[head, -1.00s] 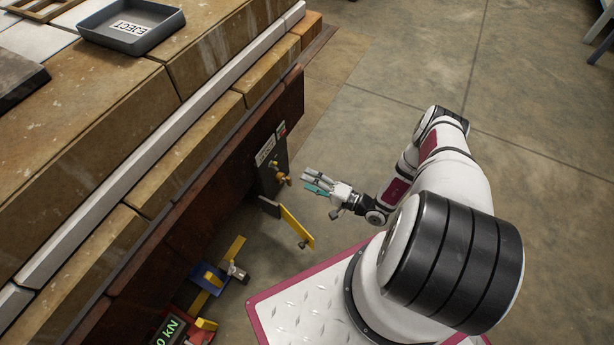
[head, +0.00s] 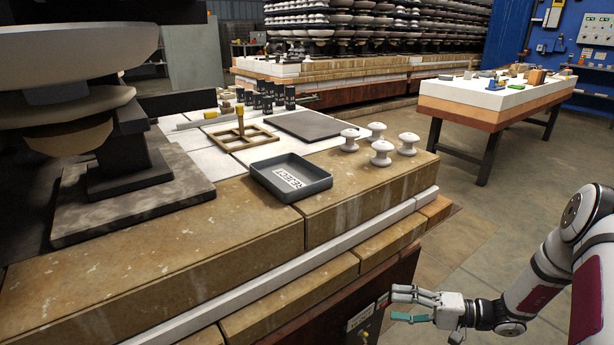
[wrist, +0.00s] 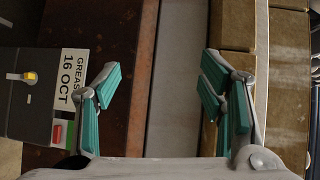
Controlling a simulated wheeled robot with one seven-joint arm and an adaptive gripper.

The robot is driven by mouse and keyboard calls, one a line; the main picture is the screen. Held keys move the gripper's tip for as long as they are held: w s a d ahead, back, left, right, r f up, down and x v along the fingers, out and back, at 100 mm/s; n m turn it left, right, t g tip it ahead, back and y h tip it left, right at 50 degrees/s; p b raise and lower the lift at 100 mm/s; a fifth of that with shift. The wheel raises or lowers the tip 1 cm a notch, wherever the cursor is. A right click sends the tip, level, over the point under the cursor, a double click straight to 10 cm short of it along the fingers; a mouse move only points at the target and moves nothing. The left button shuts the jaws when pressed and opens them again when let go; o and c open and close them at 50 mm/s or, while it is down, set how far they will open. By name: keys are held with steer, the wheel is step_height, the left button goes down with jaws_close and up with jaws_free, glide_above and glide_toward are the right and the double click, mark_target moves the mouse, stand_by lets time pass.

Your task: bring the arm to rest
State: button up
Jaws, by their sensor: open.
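My gripper (head: 412,306) is at the lower right in the head view, beside the front side of the brick bench. It is open and empty. In the wrist view its teal-padded fingers (wrist: 160,95) stand wide apart, with only the bench's side face behind them. My white and black arm reaches in from the right edge of the head view, and the gripper is lower than the bench top.
A dark control box (wrist: 28,95) with a "GREASE 16 OCT" label is on the bench side near my gripper. The bench top holds a grey REJECT tray (head: 290,178), white insulators (head: 381,153) and a wooden frame (head: 240,138). Floor is clear toward the far table (head: 490,100).

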steer(key=s+a+r+n+g+h, duration=0.1)
steer(key=s+a+r+g+h, duration=0.15)
steer(key=s+r, duration=0.4)
steer(key=s+a+r+n+g+h, duration=0.2)
steer(key=s+a+r+g, duration=0.1)
steer(key=r, duration=0.7)
steer(key=s+a+r+n+g+h, duration=0.1)
steer(key=s+a+r+g+h, duration=0.3)
steer(key=r, duration=0.5)
steer(key=s+d+r+m+t+h, duration=0.1)
steer(key=s+d+r+t+h, duration=0.15)
steer(key=s, duration=0.55)
steer(key=s+d+r+t+h, duration=0.1)
steer(key=s+h, duration=0.2)
steer(key=s, duration=0.4)
steer(key=s+d+r+m+t+h, duration=0.1)
steer(key=s+d+r+t+h, duration=0.1)
steer(key=s, duration=0.6)
step_height(320, 180, up, 35)
steer(key=t+p, duration=0.3)
steer(key=p, duration=3)
steer(key=shift+w+d+n+t+p, duration=0.15)
steer(key=shift+w+n+t+p, duration=0.15)
steer(key=shift+n+p, duration=0.1)
steer(key=shift+d+r, duration=0.1)
steer(key=shift+d, duration=0.05)
